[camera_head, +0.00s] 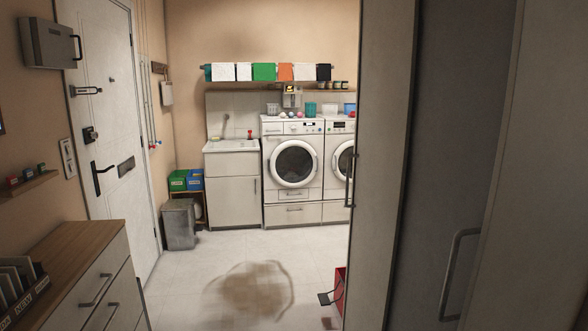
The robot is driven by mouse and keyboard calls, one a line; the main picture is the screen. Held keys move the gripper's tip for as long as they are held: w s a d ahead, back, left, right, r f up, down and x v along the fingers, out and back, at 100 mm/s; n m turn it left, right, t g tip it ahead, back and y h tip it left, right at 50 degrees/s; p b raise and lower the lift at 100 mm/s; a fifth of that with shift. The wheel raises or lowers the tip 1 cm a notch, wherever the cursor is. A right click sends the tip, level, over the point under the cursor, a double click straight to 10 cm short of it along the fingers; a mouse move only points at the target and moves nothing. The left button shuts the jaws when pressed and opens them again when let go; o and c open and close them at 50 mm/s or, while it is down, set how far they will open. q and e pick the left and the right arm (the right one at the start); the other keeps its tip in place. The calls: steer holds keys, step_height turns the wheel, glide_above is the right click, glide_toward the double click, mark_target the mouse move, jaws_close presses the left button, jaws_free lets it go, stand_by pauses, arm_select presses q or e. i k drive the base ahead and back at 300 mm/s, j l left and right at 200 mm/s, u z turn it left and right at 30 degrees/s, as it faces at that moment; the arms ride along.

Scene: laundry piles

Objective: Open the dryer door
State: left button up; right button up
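Two white front-loading machines stand side by side at the back wall. The left machine (276,128) shows whole, with its round door (296,164) shut. The right machine (338,127) is partly hidden by a tall cabinet; the visible part of its round door (344,160) looks shut. I cannot tell from their looks which one is the dryer. Neither of my grippers is in view.
A tall cabinet (382,170) fills the right side close by. A wooden-topped drawer unit (85,245) stands at left, near a white door (110,120).

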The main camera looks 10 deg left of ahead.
mark_target(272, 163)
steer(key=i+j+u, duration=0.3)
steer(key=i, duration=0.2)
steer(key=i+j+u, duration=0.1)
steer(key=i+u, duration=0.2)
steer(key=i, duration=0.2)
steer(key=i+u, duration=0.2)
steer(key=i, duration=2.25)
steer(key=i+z, duration=0.1)
steer(key=i, duration=0.7)
steer(key=i+j+z, duration=0.1)
steer(key=i, duration=0.65)
steer(key=i+j, duration=0.25)
steer(key=i, duration=0.55)
steer(key=i+l+z, duration=0.1)
steer(key=i+l, duration=0.5)
steer(key=i, duration=0.25)
steer(key=i+l+z, duration=0.15)
steer(key=i, duration=0.3)
steer(key=l, duration=0.1)
